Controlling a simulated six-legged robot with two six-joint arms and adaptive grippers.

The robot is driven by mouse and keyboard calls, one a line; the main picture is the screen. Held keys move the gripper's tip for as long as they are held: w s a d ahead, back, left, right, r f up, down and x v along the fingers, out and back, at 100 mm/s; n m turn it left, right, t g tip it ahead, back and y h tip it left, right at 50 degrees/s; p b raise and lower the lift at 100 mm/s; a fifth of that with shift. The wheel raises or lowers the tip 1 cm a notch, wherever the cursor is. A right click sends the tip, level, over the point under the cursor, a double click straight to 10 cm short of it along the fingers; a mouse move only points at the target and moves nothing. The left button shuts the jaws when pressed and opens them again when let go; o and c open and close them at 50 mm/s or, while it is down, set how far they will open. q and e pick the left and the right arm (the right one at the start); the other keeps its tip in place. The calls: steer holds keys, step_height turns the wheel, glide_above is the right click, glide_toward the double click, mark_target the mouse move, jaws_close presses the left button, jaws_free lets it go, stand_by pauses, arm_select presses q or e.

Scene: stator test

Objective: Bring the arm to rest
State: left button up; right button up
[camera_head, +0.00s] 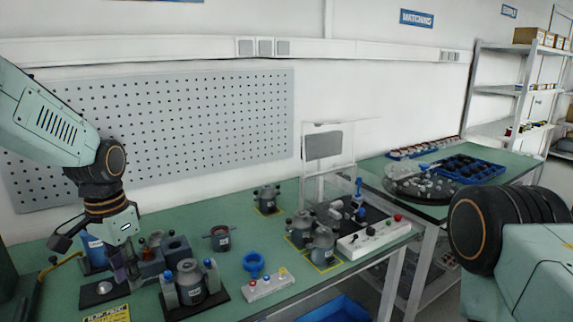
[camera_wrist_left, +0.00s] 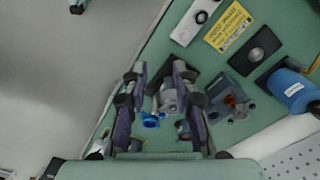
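My left arm (camera_head: 45,120) comes in from the left and bends down at its dark wrist. My left gripper (camera_head: 124,274) points down over the left part of the green bench. In the left wrist view the two fingers of the left gripper (camera_wrist_left: 159,68) stand apart, with nothing held between them. A grey stator (camera_wrist_left: 168,100) on a dark base and a blue ring-shaped part (camera_wrist_left: 152,119) show below, between the fingers. My right arm (camera_head: 510,240) shows at the right edge of the head view; its gripper is out of view.
Near the left gripper are a grey block fixture (camera_head: 176,250), a stator on a stand (camera_head: 190,284), a blue cylinder (camera_head: 95,252) and a black plate (camera_head: 103,290). Several motor housings stand at the bench's right, beside a switch box (camera_head: 374,238). A pegboard (camera_head: 200,120) is behind.

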arm_select(q)
steer(key=w+d+f+n+t, duration=0.3)
steer(key=w+f+t, duration=0.1)
steer(key=f+t, duration=0.15)
steer(key=s+d+f+n+b, duration=0.1)
steer(key=s+d+f+b, duration=0.1)
steer(key=s+f, duration=0.45)
steer(key=s+d+f+n+b, duration=0.15)
steer(key=s+f, duration=0.25)
steer(key=f, duration=0.6)
steer(key=s+f+g+b, duration=0.2)
steer(key=s+f, duration=0.5)
steer(key=s, duration=0.6)
steer(key=s+f+g+b, duration=0.3)
steer(key=s+f, duration=0.5)
steer(key=s, duration=0.5)
steer(key=shift+s+d+f+b, duration=0.15)
steer(key=shift+d+f+b, duration=0.05)
steer(key=shift+b, duration=0.1)
arm_select(e)
step_height(320, 180, down, 9)
arm_select(q)
steer(key=shift+s+g, duration=0.15)
steer(key=shift+g, duration=0.1)
arm_select(e)
steer(key=shift+s+d, duration=0.1)
